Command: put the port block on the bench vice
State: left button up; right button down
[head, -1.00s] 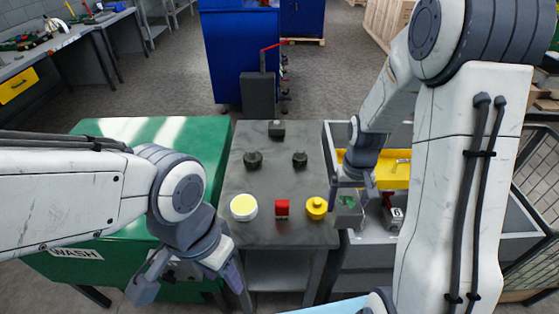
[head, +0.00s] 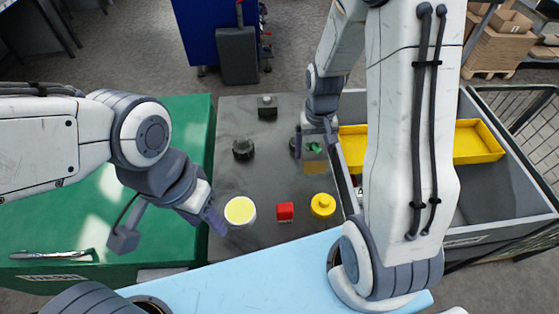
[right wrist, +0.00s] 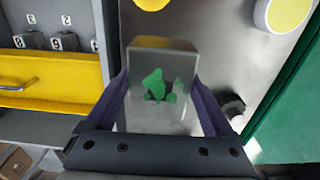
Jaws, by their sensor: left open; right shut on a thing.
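In the right wrist view the block (right wrist: 158,95) sits between the two fingers (right wrist: 163,105). My left gripper (head: 168,231) is open and empty, over the green table's right edge. I cannot make out which thing is the bench vice.
The grey table bears a small dark block (head: 267,106), another dark knob (head: 243,149), a white cylinder with a yellow top (head: 240,210), a red block (head: 285,211) and a yellow knobbed cylinder (head: 322,205). A grey bin with a yellow tray (head: 478,140) stands right. A silver tool (head: 50,255) lies on the green table (head: 95,185).

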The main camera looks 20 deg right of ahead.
jog(key=a+f, duration=0.1)
jog(key=a, duration=0.1)
jog(key=w+a+f, duration=0.1)
jog(key=a+f, duration=0.1)
jog(key=a, duration=0.1)
jog(key=w+a+f+p, duration=0.1)
jog(key=a, duration=0.1)
jog(key=shift+w+a+f, duration=0.15)
jog(key=shift+f, duration=0.1)
jog(key=shift+f+p, duration=0.45)
jog(key=shift+f, duration=1.6)
jog(key=shift+f, duration=0.2)
grip_release()
